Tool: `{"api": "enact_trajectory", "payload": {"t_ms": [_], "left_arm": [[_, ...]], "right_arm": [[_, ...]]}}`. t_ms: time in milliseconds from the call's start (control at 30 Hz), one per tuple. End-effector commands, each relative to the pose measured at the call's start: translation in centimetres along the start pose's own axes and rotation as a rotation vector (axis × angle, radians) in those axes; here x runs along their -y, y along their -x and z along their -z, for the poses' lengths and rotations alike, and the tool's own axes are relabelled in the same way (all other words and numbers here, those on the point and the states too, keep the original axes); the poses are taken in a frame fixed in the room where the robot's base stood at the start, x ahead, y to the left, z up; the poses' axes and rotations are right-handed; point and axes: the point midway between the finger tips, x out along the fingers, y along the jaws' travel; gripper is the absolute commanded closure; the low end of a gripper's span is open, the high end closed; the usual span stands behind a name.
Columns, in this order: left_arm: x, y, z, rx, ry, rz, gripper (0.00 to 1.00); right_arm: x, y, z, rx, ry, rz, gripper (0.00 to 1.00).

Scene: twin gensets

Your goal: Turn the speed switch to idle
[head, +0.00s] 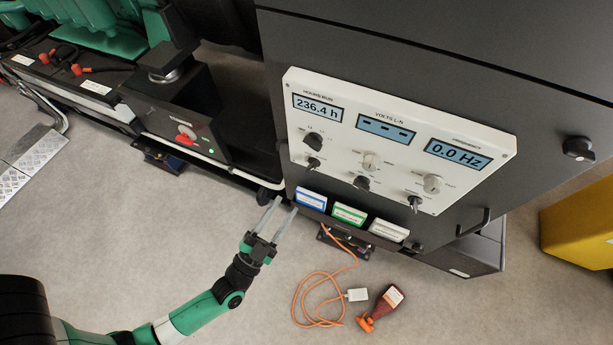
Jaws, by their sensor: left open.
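A white control panel (399,138) on the dark cabinet shows displays reading 236.4 h, dashes, and 0.0 Hz. Below them are several rotary controls: a black knob (313,141) at the left, a pale knob (370,161) in the middle, a pale knob (432,184) at the right, and a lower row of dark switches including one in the middle (361,182). Their small labels are unreadable, so I cannot tell which is the speed switch. My left gripper (286,206) is open and empty, below and left of the panel, apart from it. My right gripper is out of view.
An orange cable (307,300) and a red bottle (385,302) lie on the floor. A yellow box (580,225) stands at the right.

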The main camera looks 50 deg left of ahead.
Motion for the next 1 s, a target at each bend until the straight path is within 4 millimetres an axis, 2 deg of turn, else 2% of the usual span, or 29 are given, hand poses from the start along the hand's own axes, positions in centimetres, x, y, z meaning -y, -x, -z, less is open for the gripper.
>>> {"api": "enact_trajectory", "payload": {"t_ms": [300,400,567,800,833,1000], "left_arm": [[0.1,-7.0,0.1,-0.004,0.001,0.005,0.56],[0.1,-8.7,0.0,-0.002,0.000,0.004,0.56],[0.1,-10.1,0.0,-0.002,0.000,0.002,0.56],[0.1,-10.2,0.0,0.000,0.001,0.001,0.56],[0.1,-10.2,0.0,0.000,0.001,0.001,0.58],[0.1,-10.2,0.0,-0.001,0.001,0.001,0.89]], "right_arm": [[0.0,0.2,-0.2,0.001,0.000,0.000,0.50],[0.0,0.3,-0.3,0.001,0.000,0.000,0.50],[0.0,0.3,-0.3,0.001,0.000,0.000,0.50],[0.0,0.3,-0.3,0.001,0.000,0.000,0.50],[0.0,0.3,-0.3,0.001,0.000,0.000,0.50],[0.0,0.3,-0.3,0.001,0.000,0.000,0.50]]}}
